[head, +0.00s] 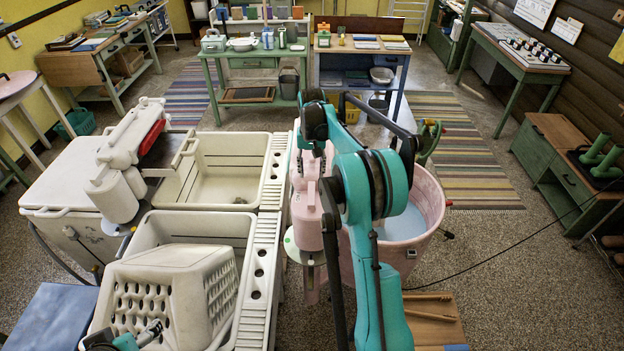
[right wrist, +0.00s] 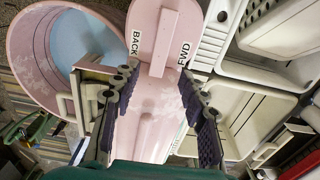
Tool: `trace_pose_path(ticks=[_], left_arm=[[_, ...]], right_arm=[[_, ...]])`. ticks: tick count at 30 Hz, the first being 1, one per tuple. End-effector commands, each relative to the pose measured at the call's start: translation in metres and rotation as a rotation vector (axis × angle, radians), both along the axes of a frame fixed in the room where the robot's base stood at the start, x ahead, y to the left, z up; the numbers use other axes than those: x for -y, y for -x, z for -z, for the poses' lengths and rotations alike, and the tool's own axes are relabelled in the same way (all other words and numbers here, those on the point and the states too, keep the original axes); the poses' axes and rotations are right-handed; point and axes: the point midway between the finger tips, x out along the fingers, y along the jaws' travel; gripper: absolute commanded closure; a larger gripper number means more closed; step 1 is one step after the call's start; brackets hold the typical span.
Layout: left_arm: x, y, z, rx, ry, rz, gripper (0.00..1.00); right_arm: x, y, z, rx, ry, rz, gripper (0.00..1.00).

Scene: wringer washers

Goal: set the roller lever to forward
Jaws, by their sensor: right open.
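In the right wrist view, the wringer head's pink top (right wrist: 148,100) carries a BACK label (right wrist: 136,42) on the left and an FWD label (right wrist: 184,54) on the right. A narrow pink piece (right wrist: 163,42), apparently the roller lever, lies between the labels; its setting is unclear. My right gripper (right wrist: 158,74) is open, its fingers spread either side of the wringer head, with no clear grip. My left gripper (head: 148,332) shows partly at lower left; its jaws are unclear.
White twin tubs (head: 225,170) with a second wringer (head: 125,160) stand left of the pink washer. A white basket (head: 185,290) sits at the near tub. A wooden board (head: 435,318) lies right of my right arm.

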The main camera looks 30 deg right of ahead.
Motion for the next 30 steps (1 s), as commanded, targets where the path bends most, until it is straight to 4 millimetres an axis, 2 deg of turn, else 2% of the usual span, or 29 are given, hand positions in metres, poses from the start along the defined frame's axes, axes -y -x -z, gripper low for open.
trace_pose_path(ticks=[5, 15, 20, 27, 30], left_arm=[[0.0, 0.0, 0.0, 0.0, 0.0, 0.0, 0.25], [0.0, 0.0, 0.001, 0.0, 0.0, 0.0, 0.25], [0.0, 0.0, 0.002, 0.0, 0.0, 0.0, 0.25], [0.0, 0.0, 0.001, 0.0, 0.0, 0.0, 0.25], [0.0, 0.0, 0.001, 0.0, 0.0, 0.0, 0.25]], right_arm=[[0.003, -0.002, 0.019, -0.008, -0.003, 0.007, 0.57], [0.003, -0.002, 0.071, -0.006, -0.002, 0.006, 0.57], [0.003, -0.002, 0.08, -0.006, -0.002, 0.006, 0.57], [0.003, -0.002, 0.08, -0.006, -0.002, 0.006, 0.57], [0.003, -0.002, 0.08, -0.006, -0.002, 0.006, 0.83]])
